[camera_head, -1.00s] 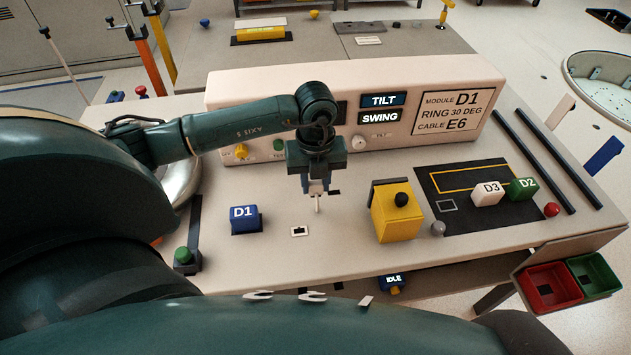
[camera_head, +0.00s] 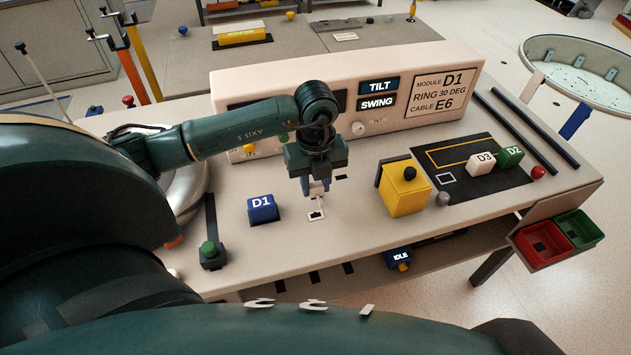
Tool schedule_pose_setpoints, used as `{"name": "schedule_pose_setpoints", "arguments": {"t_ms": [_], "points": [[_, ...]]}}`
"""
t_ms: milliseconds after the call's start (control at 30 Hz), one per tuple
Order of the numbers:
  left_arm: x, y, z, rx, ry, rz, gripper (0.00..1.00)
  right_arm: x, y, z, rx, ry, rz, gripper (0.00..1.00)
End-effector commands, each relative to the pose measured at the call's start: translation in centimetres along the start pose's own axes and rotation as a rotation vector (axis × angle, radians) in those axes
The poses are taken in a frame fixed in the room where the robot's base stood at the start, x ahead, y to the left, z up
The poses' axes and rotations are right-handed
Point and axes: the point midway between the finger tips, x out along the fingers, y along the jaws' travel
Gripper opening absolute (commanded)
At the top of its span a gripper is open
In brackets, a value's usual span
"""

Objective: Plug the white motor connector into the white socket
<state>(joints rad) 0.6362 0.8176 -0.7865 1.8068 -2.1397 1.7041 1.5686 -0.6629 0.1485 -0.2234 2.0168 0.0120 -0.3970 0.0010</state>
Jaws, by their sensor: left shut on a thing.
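My left gripper (camera_head: 317,191) points down over the bench and is shut on the small white motor connector (camera_head: 319,203). The white socket (camera_head: 313,217) is a small white square with a dark centre on the bench top, right of the blue D1 block. The connector's lower end meets the socket in the picture, at its upper edge. I cannot tell whether it is inside, touching or just above it. My right gripper is not in view.
The blue D1 block (camera_head: 262,208) stands left of the socket. A yellow block with a black knob (camera_head: 405,193) stands to the right. Behind is the long white console (camera_head: 300,85) with TILT and SWING labels. A green button (camera_head: 209,249) is at front left.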

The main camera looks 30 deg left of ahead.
Motion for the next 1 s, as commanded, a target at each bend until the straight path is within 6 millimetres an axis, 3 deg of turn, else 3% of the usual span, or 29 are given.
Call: {"name": "schedule_pose_setpoints", "arguments": {"t_ms": [367, 733, 1000], "points": [[0.7, 0.0, 0.0, 0.000, 0.000, 0.000, 0.01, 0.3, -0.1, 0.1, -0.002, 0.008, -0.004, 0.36], [4.0, 0.0, 0.0, 0.001, 0.001, 0.001, 0.01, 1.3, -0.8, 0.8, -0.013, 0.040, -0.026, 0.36], [5.6, 0.0, 0.0, 0.001, 0.001, 0.000, 0.01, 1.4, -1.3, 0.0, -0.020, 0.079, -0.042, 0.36]]}}
